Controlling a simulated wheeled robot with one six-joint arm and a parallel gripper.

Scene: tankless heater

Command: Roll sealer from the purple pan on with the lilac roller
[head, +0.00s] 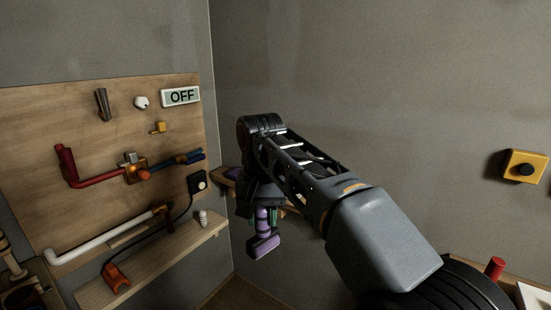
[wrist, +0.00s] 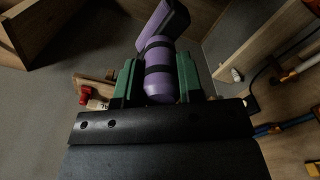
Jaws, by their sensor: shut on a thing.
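The lilac roller (head: 263,246) hangs below my gripper (head: 262,216) in the head view, in front of the room's corner. In the wrist view my gripper (wrist: 160,80) has its green fingers shut on both sides of the roller's purple, black-banded handle (wrist: 159,84). The roller's head (wrist: 163,24) points away, tilted, and touches nothing that I can see.
A wooden board (head: 40,125) with pipes, valves and an OFF sign (head: 181,97) is on the left wall. Below it a ledge (head: 170,262) carries an orange tool (head: 116,278). A yellow box with a black button (head: 525,168) is on the right wall. The air around the roller looks clear.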

